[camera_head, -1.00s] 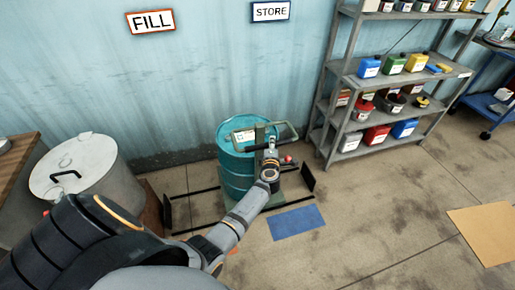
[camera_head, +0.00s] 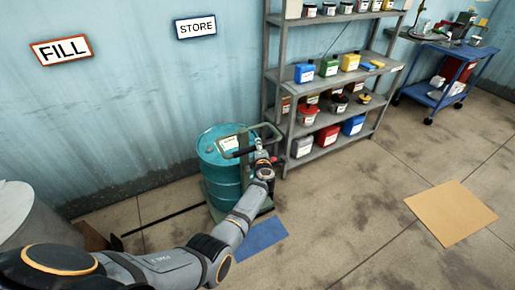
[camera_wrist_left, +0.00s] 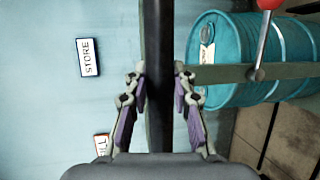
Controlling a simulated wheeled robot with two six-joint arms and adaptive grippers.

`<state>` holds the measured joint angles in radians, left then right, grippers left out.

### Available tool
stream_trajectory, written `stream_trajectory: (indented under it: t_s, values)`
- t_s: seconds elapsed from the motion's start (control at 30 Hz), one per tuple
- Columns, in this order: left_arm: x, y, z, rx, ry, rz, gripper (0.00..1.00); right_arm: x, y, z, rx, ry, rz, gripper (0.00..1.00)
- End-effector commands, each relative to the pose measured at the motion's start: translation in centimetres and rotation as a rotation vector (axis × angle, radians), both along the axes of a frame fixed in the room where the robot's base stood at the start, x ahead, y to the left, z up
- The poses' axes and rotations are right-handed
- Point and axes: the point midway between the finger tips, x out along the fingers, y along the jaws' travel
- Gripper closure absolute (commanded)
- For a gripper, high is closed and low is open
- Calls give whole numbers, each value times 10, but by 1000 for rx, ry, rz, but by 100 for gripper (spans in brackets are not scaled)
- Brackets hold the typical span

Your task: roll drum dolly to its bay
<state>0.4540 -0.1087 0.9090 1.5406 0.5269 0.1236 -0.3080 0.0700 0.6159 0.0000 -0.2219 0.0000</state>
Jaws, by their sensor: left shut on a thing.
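The teal drum (camera_head: 222,172) stands upright on its dolly, close to the back wall. The dolly's grey-green handle (camera_head: 236,149) rises on the drum's right side. My left gripper (camera_head: 259,147) is at that handle, shut on it. In the left wrist view, my left gripper (camera_wrist_left: 159,80) has its two fingers around a dark bar (camera_wrist_left: 160,40), with the drum (camera_wrist_left: 228,80) to the right. A STORE sign (camera_head: 195,27) hangs on the wall above the drum, and a FILL sign (camera_head: 62,50) hangs further left. My right gripper is out of view.
A metal shelf (camera_head: 284,100) with bottles and cans stands right beside the drum. A blue floor patch (camera_head: 260,239) lies in front of it. A black floor line (camera_head: 165,220) runs left of the drum. A grey vat (camera_head: 25,215) stands at far left. Floor at right is open around a tan sheet (camera_head: 450,212).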

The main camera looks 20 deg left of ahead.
Motion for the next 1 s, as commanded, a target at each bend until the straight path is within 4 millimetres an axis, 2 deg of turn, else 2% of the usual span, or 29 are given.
stream_trajectory:
  t_s: [0.37,0.4,0.57,0.87,1.0]
  values:
    - [4,-6,4,-8,-7,-11,100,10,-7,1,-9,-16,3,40]
    - [4,-5,4,-8,-7,-11,74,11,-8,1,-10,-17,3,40]
    - [4,-5,4,-7,-7,-9,53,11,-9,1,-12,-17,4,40]
    - [3,-4,4,-6,-7,-7,52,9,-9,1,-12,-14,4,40]
    - [4,-4,18,-7,-11,-5,52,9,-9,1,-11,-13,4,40]
